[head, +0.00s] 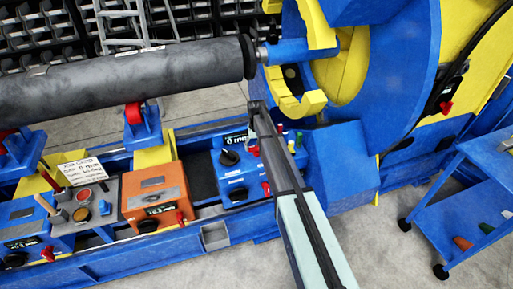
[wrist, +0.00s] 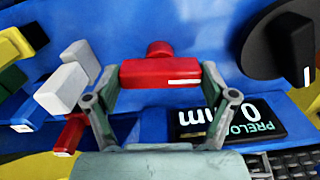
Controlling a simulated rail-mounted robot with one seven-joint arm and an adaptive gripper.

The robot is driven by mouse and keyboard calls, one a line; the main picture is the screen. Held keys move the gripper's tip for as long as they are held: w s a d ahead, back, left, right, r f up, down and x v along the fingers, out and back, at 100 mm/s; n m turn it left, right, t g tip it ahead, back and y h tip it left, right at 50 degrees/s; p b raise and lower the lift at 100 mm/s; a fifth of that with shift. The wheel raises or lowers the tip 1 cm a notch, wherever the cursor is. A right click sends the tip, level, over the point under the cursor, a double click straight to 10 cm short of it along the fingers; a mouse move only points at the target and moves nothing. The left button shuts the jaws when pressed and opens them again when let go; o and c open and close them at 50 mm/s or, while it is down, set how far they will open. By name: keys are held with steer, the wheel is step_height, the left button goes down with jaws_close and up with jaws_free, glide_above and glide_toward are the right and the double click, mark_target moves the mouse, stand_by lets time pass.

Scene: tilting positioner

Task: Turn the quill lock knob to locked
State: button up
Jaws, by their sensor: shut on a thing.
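A red bar-shaped knob (wrist: 165,73) stands between the two fingers of my gripper (wrist: 160,80) in the wrist view. Its bar lies crosswise from finger to finger, with a white mark near its right end. My gripper is shut on it. No label naming it as the quill lock knob is readable. In the head view my gripper (head: 253,122) reaches the blue control box (head: 236,178), and only a bit of the red knob (head: 254,150) shows beside the arm. A black knob (wrist: 279,48) with a white pointer and a PRELOAD display (wrist: 228,122) reading 0 mm sit to its right in the wrist view.
Several coloured levers (wrist: 66,85) stand close left of the gripper in the wrist view. An orange control box (head: 153,196) is left of the blue one in the head view. A grey cylinder (head: 130,80) lies behind. A blue cart (head: 470,185) stands right.

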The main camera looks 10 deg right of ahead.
steer(key=m+b, duration=0.2)
steer(key=m, duration=0.2)
steer(key=shift+f, duration=0.15)
steer(key=m+b, duration=0.1)
steer(key=m, duration=0.3)
steer(key=m+b, duration=0.1)
steer(key=m, duration=0.3)
steer(key=shift+m+b, duration=0.4)
steer(key=shift+m, duration=1.7)
steer(key=o, duration=1)
steer(key=shift+r, duration=0.2)
step_height(320, 180, up, 12)
